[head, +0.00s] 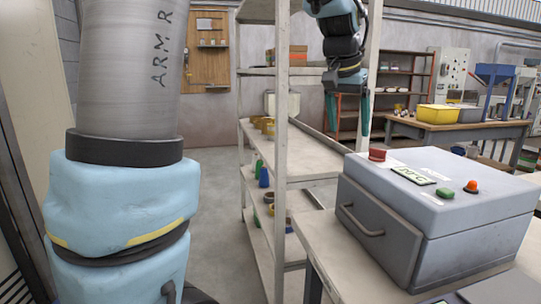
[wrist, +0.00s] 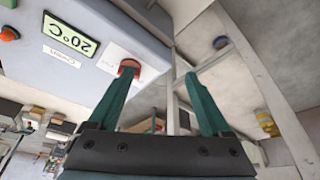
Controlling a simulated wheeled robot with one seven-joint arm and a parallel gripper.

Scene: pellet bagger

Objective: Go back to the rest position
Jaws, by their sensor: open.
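My gripper (head: 348,116) hangs at the upper middle of the head view, fingers pointing down. It is in front of the grey wall, between the shelf posts and the grey machine box. Its two green fingers are apart with nothing between them. In the wrist view my gripper (wrist: 160,76) is also open and empty. The grey box (head: 440,215) stands on a light table at the right, with a small display (head: 412,175) and a red knob (head: 377,155) on top. In the wrist view the knob (wrist: 129,68) appears behind one fingertip; the gap cannot be told.
A white shelf rack (head: 293,165) stands left of the box, with small coloured items on its boards. A wooden bench (head: 460,128) with a yellow bin (head: 438,117) is at the back right. Open floor (head: 218,205) shows left of the rack.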

